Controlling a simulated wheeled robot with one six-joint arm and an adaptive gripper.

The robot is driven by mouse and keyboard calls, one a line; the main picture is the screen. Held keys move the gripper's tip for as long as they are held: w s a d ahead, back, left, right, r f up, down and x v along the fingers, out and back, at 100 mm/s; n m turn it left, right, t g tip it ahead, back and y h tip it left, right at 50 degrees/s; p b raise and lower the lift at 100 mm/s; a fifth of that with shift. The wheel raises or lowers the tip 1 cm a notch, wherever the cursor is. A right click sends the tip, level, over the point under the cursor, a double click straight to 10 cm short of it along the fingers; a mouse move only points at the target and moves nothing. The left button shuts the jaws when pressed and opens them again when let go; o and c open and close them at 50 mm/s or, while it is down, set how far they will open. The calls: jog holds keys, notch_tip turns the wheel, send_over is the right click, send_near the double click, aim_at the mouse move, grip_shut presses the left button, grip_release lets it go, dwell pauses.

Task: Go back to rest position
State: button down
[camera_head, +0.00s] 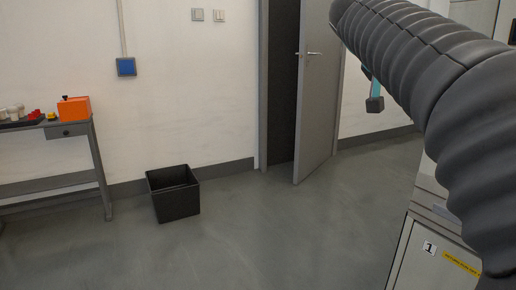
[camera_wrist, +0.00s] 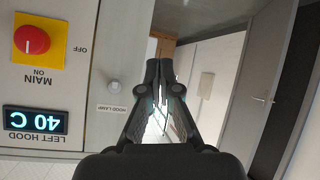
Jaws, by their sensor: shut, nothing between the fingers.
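My gripper (camera_wrist: 166,75) is in the middle of the wrist view, with its black fingers together and nothing held between them. It is in front of a pale control panel (camera_wrist: 92,60), apart from it as far as I can tell. In the head view my dark ribbed arm crosses the upper right, and the gripper is not clearly visible there.
A grey table (camera_head: 70,131) at the left holds an orange box (camera_head: 74,108) and small items. A black bin (camera_head: 172,193) stands on the floor by the wall. A grey door (camera_head: 319,90) is ajar. A cabinet (camera_head: 425,262) stands at lower right. The middle floor is clear.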

jog(key=s+a+f+n+y+p, duration=0.25)
jog(key=a+f+n, duration=0.2)
jog(key=f, duration=0.45)
jog(key=s+a+f+n+y+p, duration=0.1)
jog(key=s+a+f+n+y, duration=0.3)
jog(key=f, duration=0.6)
jog(key=s+a+f+y+p, duration=0.1)
jog(key=s+a+f+p, duration=0.2)
jog(key=s, duration=0.5)
jog(key=s+a+f+g+y+p, duration=0.1)
jog(key=s+a+f+y+p, duration=0.1)
jog(key=s, duration=0.7)
notch_tip(320, 180, down, 2)
jog(key=shift+s+a+f+m+p, duration=0.15)
jog(key=shift+a+m+p, duration=0.2)
jog(key=shift+a+p, duration=0.35)
